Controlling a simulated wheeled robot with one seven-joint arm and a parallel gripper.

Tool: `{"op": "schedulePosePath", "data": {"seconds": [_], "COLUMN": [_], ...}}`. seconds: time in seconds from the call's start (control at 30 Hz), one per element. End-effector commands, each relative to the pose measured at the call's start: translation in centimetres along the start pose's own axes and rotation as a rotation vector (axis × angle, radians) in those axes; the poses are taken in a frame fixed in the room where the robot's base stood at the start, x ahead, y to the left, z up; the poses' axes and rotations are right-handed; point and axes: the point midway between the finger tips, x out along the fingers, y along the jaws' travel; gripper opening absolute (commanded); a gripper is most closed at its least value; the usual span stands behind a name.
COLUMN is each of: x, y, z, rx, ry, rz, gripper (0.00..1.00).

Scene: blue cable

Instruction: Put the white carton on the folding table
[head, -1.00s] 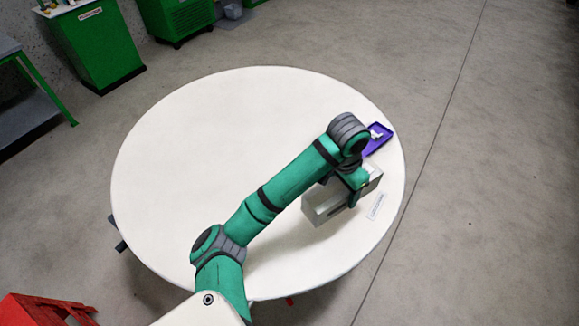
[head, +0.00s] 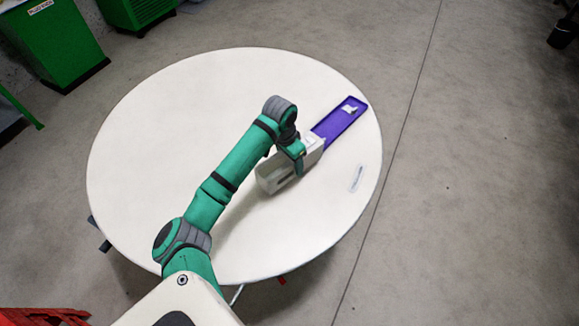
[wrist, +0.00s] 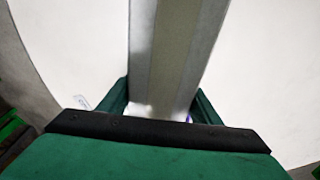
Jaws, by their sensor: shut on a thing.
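The white carton (head: 268,181) is a pale, long box with a dark slot-like mark on its near side. My gripper (head: 300,152) is shut on it near its far right end. In the wrist view the carton (wrist: 178,50) stretches away between the two green fingers (wrist: 160,108). The round white folding table (head: 160,140) is beneath it. The carton is over the right half of the tabletop; I cannot tell whether its underside touches the surface. The gripper hides part of the carton.
A purple tray (head: 336,127) with a small white item (head: 350,108) on it lies at the table's right, close behind the carton. A small label-like strip (head: 357,178) lies near the right edge. The left and middle of the tabletop are clear.

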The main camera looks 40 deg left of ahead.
Motion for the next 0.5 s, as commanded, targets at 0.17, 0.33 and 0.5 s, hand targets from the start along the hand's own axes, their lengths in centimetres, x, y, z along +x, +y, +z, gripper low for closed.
{"op": "schedulePosePath", "data": {"seconds": [0.17,0.33,0.5], "x": [2.0,3.3,3.4], "y": [-0.5,-0.5,-0.5], "z": [0.5,0.6,0.6], "rx": [-0.002,-0.002,-0.002], "ry": [-0.001,0.001,0.001], "rz": [-0.001,-0.001,-0.002], "gripper": [0.04,0.04,0.04]}}
